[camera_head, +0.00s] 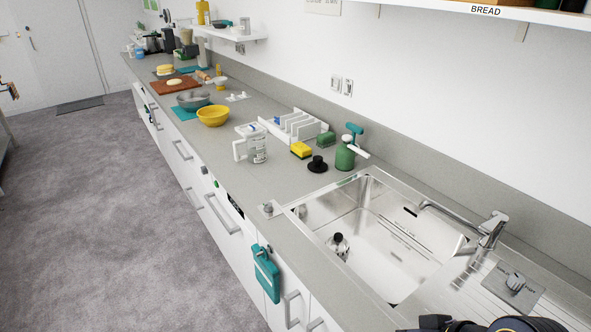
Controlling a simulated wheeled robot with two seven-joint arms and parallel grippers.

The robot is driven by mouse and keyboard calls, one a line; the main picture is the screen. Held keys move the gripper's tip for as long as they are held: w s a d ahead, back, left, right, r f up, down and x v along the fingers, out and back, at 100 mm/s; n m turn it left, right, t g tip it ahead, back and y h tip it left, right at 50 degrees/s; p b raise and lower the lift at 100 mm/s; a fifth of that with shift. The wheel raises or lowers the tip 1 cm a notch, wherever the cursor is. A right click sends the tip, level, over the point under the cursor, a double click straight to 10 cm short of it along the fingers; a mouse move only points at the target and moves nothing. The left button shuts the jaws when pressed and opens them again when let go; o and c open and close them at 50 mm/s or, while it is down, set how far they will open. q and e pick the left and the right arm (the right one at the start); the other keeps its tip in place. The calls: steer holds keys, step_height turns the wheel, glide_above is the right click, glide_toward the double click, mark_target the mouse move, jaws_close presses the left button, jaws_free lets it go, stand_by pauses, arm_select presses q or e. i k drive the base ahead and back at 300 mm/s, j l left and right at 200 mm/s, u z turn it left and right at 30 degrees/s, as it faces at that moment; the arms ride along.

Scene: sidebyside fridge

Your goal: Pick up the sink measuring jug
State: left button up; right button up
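The clear measuring jug (258,149) stands upright on the grey counter, to the left of and beyond the sink (377,228). It has dark markings on its side, and its white handle (239,150) points left, toward the counter's front edge. Nothing holds it. Neither of my grippers shows. Only a dark, rounded piece, apparently part of my own arm, cuts into the bottom right corner.
Behind the jug is a white rack (289,127); to its right are a yellow sponge (301,150), a black-knobbed item (317,165) and a green bottle (345,157). A yellow bowl (213,116) stands farther left. A faucet (488,232) overhangs the sink.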

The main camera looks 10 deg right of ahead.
mark_target(255, 139)
steer(key=i+j+z, duration=0.2)
steer(key=z, duration=0.85)
steer(key=i+j+z, duration=0.25)
steer(key=j, duration=0.25)
steer(key=j+z, duration=0.25)
steer(key=j, duration=0.25)
steer(key=j+z, duration=0.25)
steer(key=j, duration=0.3)
steer(key=i+j, duration=0.1)
steer(key=j, duration=0.45)
steer(key=i+j, duration=0.1)
steer(key=j, duration=0.45)
steer(key=i+j, duration=0.1)
steer(key=j, duration=0.45)
